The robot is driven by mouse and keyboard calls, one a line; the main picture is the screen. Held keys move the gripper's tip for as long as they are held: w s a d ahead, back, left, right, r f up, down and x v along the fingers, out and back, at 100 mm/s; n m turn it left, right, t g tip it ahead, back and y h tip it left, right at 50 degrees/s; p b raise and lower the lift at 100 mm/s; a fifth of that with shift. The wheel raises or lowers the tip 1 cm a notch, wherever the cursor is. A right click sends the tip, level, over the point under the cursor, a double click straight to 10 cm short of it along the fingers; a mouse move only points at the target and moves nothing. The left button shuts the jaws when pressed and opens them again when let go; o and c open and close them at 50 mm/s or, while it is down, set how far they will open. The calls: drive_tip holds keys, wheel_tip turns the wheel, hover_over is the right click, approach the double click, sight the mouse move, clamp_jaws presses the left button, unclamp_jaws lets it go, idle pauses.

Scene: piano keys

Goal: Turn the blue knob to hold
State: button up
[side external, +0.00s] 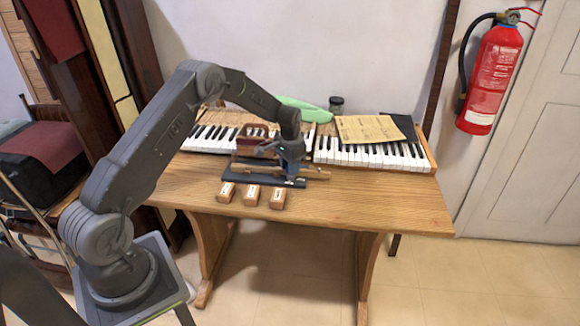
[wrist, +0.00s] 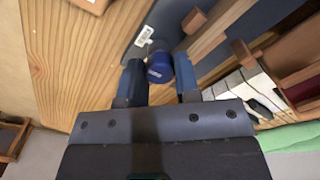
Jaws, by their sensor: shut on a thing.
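The blue knob (wrist: 158,68) sits on a dark grey panel (wrist: 176,22) and shows in the wrist view between my two fingertips. My gripper (wrist: 159,63) is shut on the knob, with one blue-padded finger on each side of it. A small white label (wrist: 144,36) is on the panel just beyond the knob; its text is too small to read. In the side view my gripper (side external: 291,160) points down at the right part of the panel and hides the knob.
Several piano keys (side external: 370,154) line the back of the wooden table (side external: 330,205). Three small labelled wooden blocks (side external: 252,195) stand in front of the panel. Wooden bars lie over the panel. A paper sheet (side external: 367,129), a green cloth (side external: 305,108) and a jar (side external: 336,104) are behind.

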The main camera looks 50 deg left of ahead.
drive_tip(key=shift+n, duration=0.3)
drive_tip(key=n, duration=0.8)
drive_tip(key=shift+n, duration=0.4)
drive_tip(key=n, duration=0.4)
drive_tip(key=shift+n, duration=2.2)
drive_tip(key=o, duration=0.9)
